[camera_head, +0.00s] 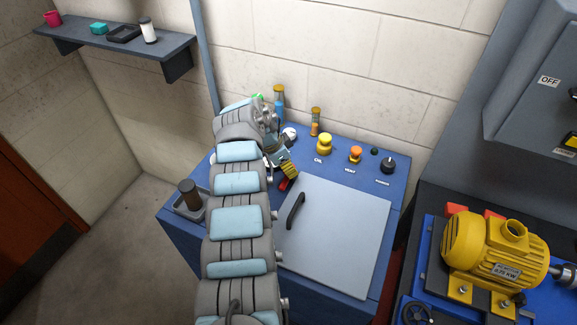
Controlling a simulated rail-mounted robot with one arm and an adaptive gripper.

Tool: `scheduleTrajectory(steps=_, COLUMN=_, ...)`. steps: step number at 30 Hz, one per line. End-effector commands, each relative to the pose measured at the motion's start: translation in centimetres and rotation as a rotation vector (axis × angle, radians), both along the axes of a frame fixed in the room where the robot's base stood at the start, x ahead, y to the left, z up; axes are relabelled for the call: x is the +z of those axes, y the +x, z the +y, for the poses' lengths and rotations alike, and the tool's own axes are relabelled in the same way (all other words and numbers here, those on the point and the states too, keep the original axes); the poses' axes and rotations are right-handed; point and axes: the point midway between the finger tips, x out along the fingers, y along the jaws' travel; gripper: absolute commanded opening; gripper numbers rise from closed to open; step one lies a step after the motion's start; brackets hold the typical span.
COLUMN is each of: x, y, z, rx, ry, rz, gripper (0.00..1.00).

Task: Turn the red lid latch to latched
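A small red piece, which looks like the lid latch (285,184), shows at the left rear of the grey lid (345,235). The lid lies flat on the blue cabinet and has a black handle (295,210). My gripper (289,172) is right at the red latch, with yellow and dark finger parts just above or against it. I cannot tell whether it touches the latch or whether the fingers are open or shut. My arm and gripper hide part of the latch, so its angle is unclear.
Behind the lid are a yellow knob (324,143), an orange knob (355,153) and a black knob (388,164). A dark cylinder (190,193) stands in a tray left of my arm. A yellow motor (495,250) is at the right. A shelf (120,38) hangs upper left.

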Motion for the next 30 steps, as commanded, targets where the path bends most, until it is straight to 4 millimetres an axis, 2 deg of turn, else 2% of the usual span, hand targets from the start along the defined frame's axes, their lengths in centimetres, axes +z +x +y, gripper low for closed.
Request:
scheduleTrajectory(steps=14, x=-0.01, y=-0.1, z=-0.1, rx=0.059, ry=-0.001, rz=0.001, gripper=0.03)
scheduleTrajectory(steps=30, x=0.08, y=-0.08, z=-0.16, rx=0.263, ry=0.0, rz=0.0, gripper=0.03)
